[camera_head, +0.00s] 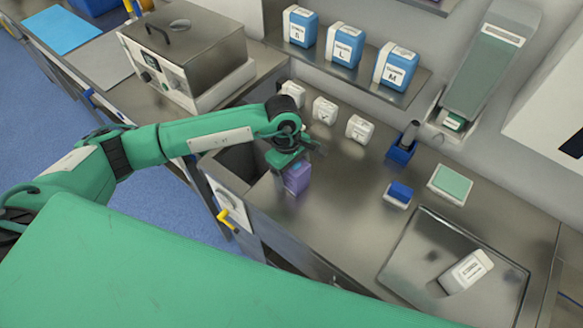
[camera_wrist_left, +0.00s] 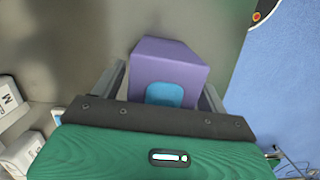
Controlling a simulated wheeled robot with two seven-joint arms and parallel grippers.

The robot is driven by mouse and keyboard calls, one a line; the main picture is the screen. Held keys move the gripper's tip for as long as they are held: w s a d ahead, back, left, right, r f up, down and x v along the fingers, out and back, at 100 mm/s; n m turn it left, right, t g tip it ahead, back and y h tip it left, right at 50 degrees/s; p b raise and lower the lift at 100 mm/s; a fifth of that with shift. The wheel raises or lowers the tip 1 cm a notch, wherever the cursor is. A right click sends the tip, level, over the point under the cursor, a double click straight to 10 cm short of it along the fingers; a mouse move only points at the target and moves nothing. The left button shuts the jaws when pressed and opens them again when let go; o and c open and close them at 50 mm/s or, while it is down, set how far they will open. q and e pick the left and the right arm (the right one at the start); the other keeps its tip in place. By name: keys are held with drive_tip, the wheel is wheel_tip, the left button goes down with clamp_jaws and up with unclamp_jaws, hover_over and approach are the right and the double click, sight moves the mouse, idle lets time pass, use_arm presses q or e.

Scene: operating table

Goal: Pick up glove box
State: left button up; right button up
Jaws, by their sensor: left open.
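A purple box with a blue oval patch, which looks like the glove box (camera_head: 297,178), stands on the steel counter near its front-left edge. It also shows in the left wrist view (camera_wrist_left: 168,62), upright between and beyond my fingers. My left gripper (camera_head: 295,163) is over the purple box and points down at it. In the wrist view the left gripper (camera_wrist_left: 165,85) is open, one finger on each side of the box. I cannot tell whether the fingers touch it. The gripper hides part of the box. My right gripper is not in view.
Several small white boxes (camera_head: 325,110) stand behind the purple box. Blue-and-white boxes (camera_head: 345,46) marked with letters sit on a shelf above. A steel sterilizer (camera_head: 188,50) stands at left. A sink opening (camera_head: 237,160) lies left of the box. A tray (camera_head: 418,258) is at right.

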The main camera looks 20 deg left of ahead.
use_arm(q)
drive_tip(key=c, duration=1.1)
drive_tip(key=shift+r, duration=0.1)
